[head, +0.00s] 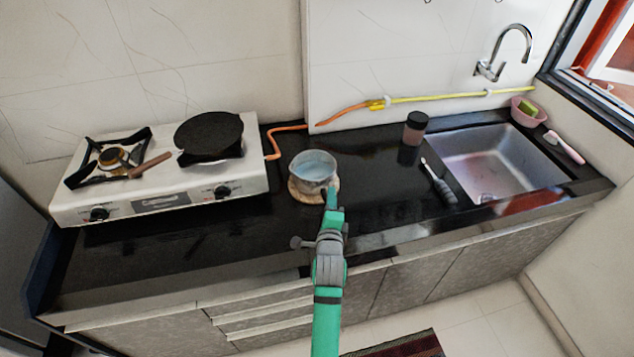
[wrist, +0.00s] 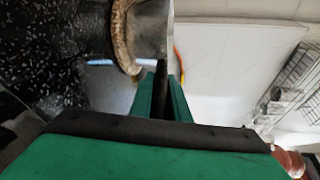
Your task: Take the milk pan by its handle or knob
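The milk pan (head: 313,167) is a small grey-blue pan on a round wooden trivet (head: 298,194) on the black counter. In the wrist view, part of the pan's grey side (wrist: 150,28) shows beside the trivet's edge (wrist: 122,38). My gripper (head: 332,187) is at the pan's near right side. In the wrist view, the pan's dark handle (wrist: 162,78) lies between my two green fingers, which stand close together around it and look shut on it. In the head view, my gripper hides most of the handle.
A white two-burner stove (head: 160,200) with a black frying pan (head: 209,135) stands left. A dark-lidded jar (head: 414,128), a brush (head: 438,183) and the sink (head: 495,160) are to the right. An orange hose (head: 291,127) runs behind. Counter between pan and jar is clear.

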